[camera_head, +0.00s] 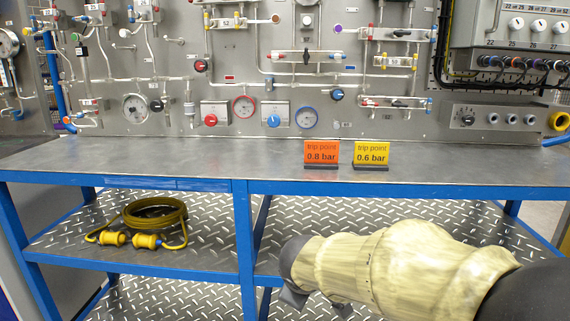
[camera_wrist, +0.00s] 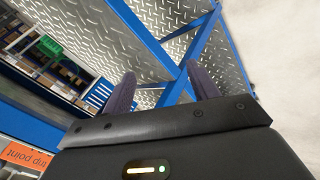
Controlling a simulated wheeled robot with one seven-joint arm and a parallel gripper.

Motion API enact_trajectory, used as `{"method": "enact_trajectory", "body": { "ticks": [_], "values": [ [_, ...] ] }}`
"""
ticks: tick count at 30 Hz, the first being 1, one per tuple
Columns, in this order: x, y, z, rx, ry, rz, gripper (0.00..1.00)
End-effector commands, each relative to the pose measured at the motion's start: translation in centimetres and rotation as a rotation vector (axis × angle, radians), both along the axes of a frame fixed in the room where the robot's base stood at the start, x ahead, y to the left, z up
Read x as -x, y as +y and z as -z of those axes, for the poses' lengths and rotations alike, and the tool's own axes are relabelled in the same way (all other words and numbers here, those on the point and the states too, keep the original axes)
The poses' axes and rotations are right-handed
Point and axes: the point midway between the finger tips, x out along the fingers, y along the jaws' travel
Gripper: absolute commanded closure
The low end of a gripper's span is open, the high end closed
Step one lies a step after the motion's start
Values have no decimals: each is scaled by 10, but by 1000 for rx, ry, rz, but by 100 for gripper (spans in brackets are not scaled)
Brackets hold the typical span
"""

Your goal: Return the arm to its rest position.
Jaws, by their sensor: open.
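My arm reaches in from the lower right of the head view, in front of the bench's lower shelf. My gripper (camera_head: 315,303) is at its left end, pointing down, partly cut off by the frame's lower edge. In the wrist view my gripper (camera_wrist: 163,88) shows two dark fingers set well apart with nothing between them. Beyond the fingers are blue frame bars and diamond plate. The gripper is open and empty.
A steel bench top (camera_head: 215,157) on a blue frame (camera_head: 241,215) stands before a gauge panel (camera_head: 225,75). An orange sign (camera_head: 321,152) and a yellow sign (camera_head: 371,153) stand on it. A coiled yellow cable (camera_head: 155,215) lies on the diamond-plate shelf (camera_head: 70,235).

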Motion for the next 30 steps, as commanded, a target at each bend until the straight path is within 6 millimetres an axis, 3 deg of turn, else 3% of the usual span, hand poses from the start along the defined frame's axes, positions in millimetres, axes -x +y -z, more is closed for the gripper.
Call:
{"method": "enact_trajectory", "body": {
  "ticks": [1,6,12,19,30],
  "values": [
    [13,-23,16,-54,61,105,41],
    [56,-70,61,-233,208,423,41],
    [96,-98,89,-374,300,700,41],
    [135,-117,110,-497,365,963,41],
    [132,-115,54,-492,361,944,41]
  ]
}}
